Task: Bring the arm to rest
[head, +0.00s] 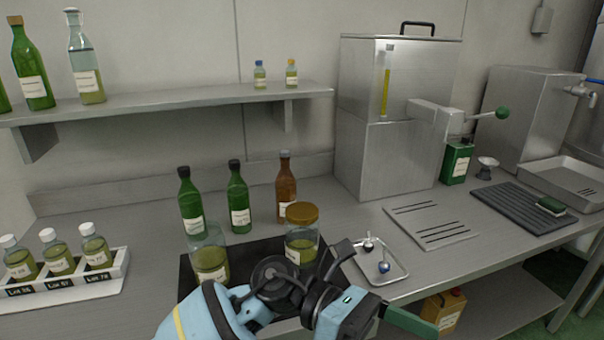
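One of my arms, light blue and black, comes in at the bottom, left of centre, and reaches to the right; I take it as my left arm. It is bent in front of the bench's front edge. Its hand end, my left gripper (352,312), is at the bottom centre, and its fingertips cannot be made out. A dark green piece (408,320) sticks out to the right of it; whether it is part of the hand or something held is unclear. My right gripper is not in view.
The arm partly covers a dark tray (187,275) with two jars (210,262) (302,245). Bottles (190,205) stand behind it. A white rack (70,292) is left. A small metal tray (372,262), drip plate (432,224) and steel tank (385,160) are right. A shelf (180,100) hangs above.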

